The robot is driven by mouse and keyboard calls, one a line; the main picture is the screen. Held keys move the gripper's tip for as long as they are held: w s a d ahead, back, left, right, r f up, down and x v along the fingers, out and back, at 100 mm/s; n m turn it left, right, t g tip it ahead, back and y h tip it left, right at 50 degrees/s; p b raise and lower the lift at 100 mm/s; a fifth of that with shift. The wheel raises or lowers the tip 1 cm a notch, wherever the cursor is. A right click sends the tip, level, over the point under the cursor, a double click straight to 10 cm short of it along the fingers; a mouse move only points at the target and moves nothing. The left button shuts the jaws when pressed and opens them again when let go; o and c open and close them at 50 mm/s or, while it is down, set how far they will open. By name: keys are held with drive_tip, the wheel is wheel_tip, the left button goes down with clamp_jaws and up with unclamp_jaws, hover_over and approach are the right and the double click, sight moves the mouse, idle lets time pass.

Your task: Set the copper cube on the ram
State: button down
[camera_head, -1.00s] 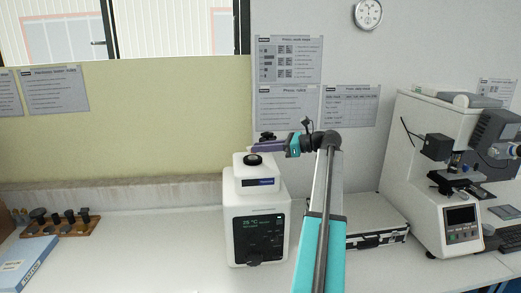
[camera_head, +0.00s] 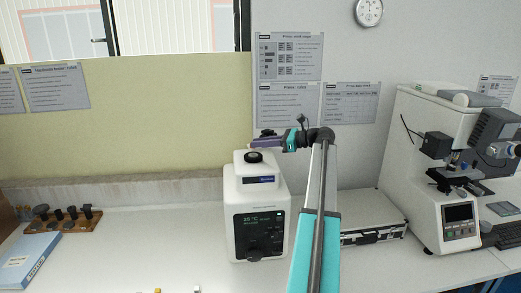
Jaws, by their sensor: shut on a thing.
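A white press (camera_head: 237,230) with a dark panel stands on the bench in the middle. On its narrower white top sits a round black part (camera_head: 254,157), which looks like the ram or its opening. My gripper (camera_head: 253,145), with purple fingers, reaches in from the right and lies level just above that black part. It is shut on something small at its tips. The copper cube itself is too small or hidden to make out. A gap between the fingertips and the black part cannot be judged.
A dark knobbed part (camera_head: 267,133) shows behind my gripper. A black-edged case (camera_head: 372,236) and a white tester (camera_head: 425,175) stand right. A wooden rack (camera_head: 85,224) and blue box (camera_head: 27,262) are left. A yellow block (camera_head: 157,291) and a pale block (camera_head: 197,289) show at the bottom edge.

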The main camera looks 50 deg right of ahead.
sight(260, 156)
wheel_tip(260, 156, down, 2)
drive_tip(key=shift+f+p, duration=0.1)
drive_tip(key=shift+p, duration=0.6)
drive_tip(key=shift+f, duration=0.3)
drive_tip(key=shift+f, duration=0.15)
drive_tip(key=c, duration=1.7)
unclamp_jaws()
drive_tip(key=shift+r, duration=0.2)
drive_tip(key=shift+s+d+f+b, duration=0.1)
drive_tip(key=shift+s+d+b, duration=0.2)
drive_tip(key=shift+s+b, duration=0.15)
drive_tip(key=shift+b+v, duration=2.2)
drive_tip(key=shift+v, duration=3.35)
